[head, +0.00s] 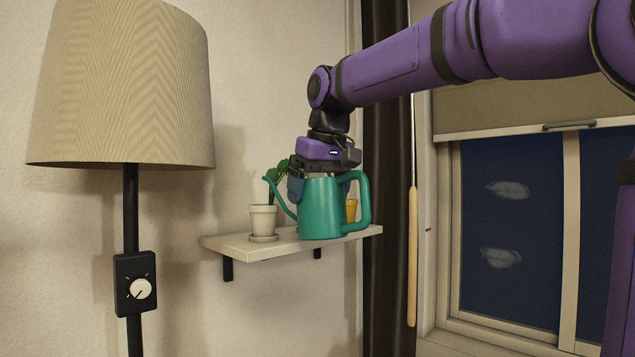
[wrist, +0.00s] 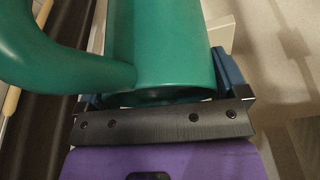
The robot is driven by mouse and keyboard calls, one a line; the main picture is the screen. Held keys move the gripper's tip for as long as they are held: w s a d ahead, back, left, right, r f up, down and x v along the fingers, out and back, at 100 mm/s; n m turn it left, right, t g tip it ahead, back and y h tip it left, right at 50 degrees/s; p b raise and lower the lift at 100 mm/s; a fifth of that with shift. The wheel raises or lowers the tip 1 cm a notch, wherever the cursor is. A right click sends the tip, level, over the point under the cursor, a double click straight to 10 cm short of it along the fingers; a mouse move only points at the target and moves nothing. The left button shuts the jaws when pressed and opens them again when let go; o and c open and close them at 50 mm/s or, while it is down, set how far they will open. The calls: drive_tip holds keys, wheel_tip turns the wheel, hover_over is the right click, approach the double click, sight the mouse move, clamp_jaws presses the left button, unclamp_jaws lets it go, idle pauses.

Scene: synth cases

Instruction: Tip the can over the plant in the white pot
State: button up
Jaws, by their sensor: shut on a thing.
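A green watering can (head: 320,212) is upright at the shelf, its spout to the left and its handle to the right. My gripper (head: 322,182) comes down on it from above and is shut around its body. In the wrist view the can (wrist: 165,50) fills the space between the blue fingers of my gripper (wrist: 160,95). The white pot (head: 263,220) with a green plant (head: 277,180) stands on a saucer just left of the can. The spout tip is close to the plant. I cannot tell whether the can's base touches the shelf.
The small wall shelf (head: 235,247) holds the pots. A yellow pot (head: 351,210) stands behind the can, partly hidden by its handle. A floor lamp (head: 120,90) stands at left. A dark curtain (head: 385,270) and a window (head: 510,235) are at right.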

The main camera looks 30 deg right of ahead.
drive_tip(key=shift+r, duration=0.25)
idle(0.3)
drive_tip(key=shift+s+r+g, duration=0.1)
drive_tip(key=shift+r+g, duration=0.15)
drive_tip(key=shift+g, duration=0.45)
drive_tip(key=shift+h, duration=0.3)
drive_tip(key=shift+r+g, duration=0.6)
drive_tip(key=shift+r, duration=0.3)
idle(2.0)
